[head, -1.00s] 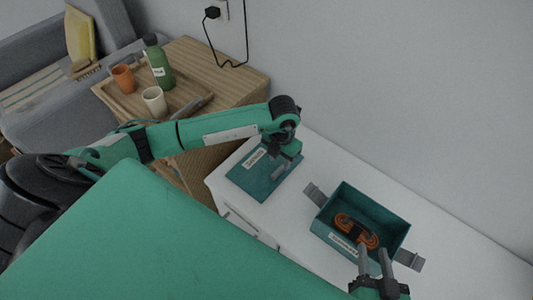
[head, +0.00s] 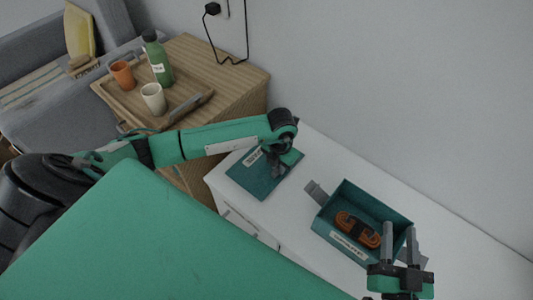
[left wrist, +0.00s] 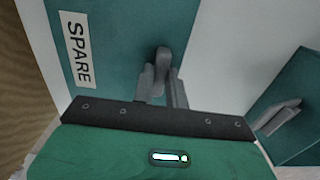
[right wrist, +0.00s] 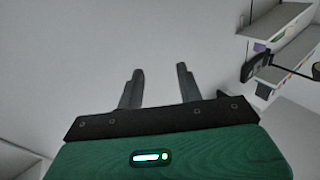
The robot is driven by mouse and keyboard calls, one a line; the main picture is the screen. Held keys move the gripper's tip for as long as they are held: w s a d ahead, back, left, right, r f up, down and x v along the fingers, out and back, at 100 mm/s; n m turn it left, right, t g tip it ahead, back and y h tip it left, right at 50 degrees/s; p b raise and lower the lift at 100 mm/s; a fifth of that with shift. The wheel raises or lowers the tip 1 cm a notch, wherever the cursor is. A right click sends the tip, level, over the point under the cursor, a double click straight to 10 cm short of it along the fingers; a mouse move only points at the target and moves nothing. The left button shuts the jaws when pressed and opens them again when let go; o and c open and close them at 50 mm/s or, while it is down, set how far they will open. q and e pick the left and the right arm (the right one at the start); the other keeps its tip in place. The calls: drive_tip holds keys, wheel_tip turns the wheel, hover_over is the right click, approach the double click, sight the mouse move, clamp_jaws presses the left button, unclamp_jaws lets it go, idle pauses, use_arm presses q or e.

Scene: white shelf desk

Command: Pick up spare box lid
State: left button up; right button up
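The spare box lid (head: 252,177) is a flat teal panel with a white label, lying on the white desk left of the open box. The left wrist view shows the lid (left wrist: 115,45) with its "SPARE" label and a grey upright handle (left wrist: 162,58). My left gripper (head: 277,170) is over the lid. Its fingers (left wrist: 162,85) are drawn close together on both sides of the handle and seem to touch it. The lid lies flat. My right gripper (head: 400,232) is open and empty at the box's right side; its spread fingers (right wrist: 160,78) show in the right wrist view.
The open teal box (head: 330,212) holds an orange coiled item (head: 357,229) and has grey side handles. A wooden side table (head: 235,75) bears a tray (head: 126,103) with a green bottle (head: 158,62) and two cups. A wall runs behind the desk.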

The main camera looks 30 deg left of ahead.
use_arm(q)
clamp_jaws()
drive_tip(key=shift+r, duration=0.1)
